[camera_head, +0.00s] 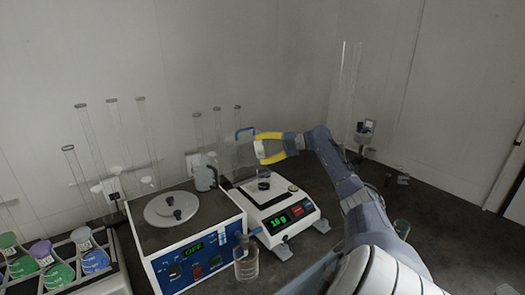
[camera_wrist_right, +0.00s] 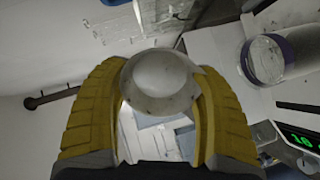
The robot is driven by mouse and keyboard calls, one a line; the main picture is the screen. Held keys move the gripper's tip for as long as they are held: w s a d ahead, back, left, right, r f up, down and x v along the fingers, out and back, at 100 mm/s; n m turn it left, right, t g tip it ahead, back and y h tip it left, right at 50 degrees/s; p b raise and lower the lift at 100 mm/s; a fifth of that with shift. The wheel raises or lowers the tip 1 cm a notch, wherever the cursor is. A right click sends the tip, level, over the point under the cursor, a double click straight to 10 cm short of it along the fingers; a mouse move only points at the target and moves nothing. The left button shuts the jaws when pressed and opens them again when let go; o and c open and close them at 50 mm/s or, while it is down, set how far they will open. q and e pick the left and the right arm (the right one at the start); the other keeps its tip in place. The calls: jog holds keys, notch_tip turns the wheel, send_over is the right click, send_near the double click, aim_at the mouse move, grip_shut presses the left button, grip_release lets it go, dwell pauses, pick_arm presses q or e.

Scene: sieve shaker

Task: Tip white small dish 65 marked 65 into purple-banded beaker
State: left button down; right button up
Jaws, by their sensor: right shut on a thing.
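My right gripper (camera_head: 262,148) has yellow fingers and is shut on a small white dish (camera_head: 259,150), held in the air above the balance. In the right wrist view the dish (camera_wrist_right: 160,82) sits between the two yellow fingers (camera_wrist_right: 160,105). A glass beaker (camera_head: 263,183) stands on the balance pan, below the dish. In the right wrist view the beaker (camera_wrist_right: 270,60) shows a purple band, off to the right of the dish and apart from it. The number on the dish cannot be read. My left gripper is not in view.
The balance (camera_head: 283,208) has a lit green display. A blue-fronted machine (camera_head: 195,255) with a round top stands to its left. A glass bottle (camera_head: 246,262) stands in front. A rack (camera_head: 95,285) of coloured-lid jars is at far left. Tall glass tubes stand behind.

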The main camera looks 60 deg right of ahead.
aim_at(255, 144)
jog(key=shift+w+a+g+h, duration=0.35)
jog(key=shift+g+h, duration=0.25)
jog(key=shift+g, duration=0.2)
jog(key=shift+r, duration=0.1)
jog(key=shift+w+a+r+g+h, duration=0.1)
jog(key=shift+w+a+g+h, duration=0.1)
jog(key=shift+g+h, duration=0.3)
jog(key=shift+w+a+r+g+h, duration=0.15)
jog(key=shift+g+h, duration=0.25)
jog(key=shift+g, duration=0.2)
jog(key=shift+w+f+g+h, duration=0.2)
jog(key=shift+g+h, duration=0.3)
jog(key=shift+g, duration=0.1)
jog(key=shift+a, duration=0.1)
jog(key=shift+w+a+f+n+g+h, duration=0.1)
jog(key=shift+w+a+n+g+h, duration=0.1)
jog(key=shift+g+h, duration=0.65)
jog(key=shift+w+a+f+n+g+h, duration=0.1)
jog(key=shift+w+g+h, duration=0.05)
jog(key=shift+g+h, duration=0.65)
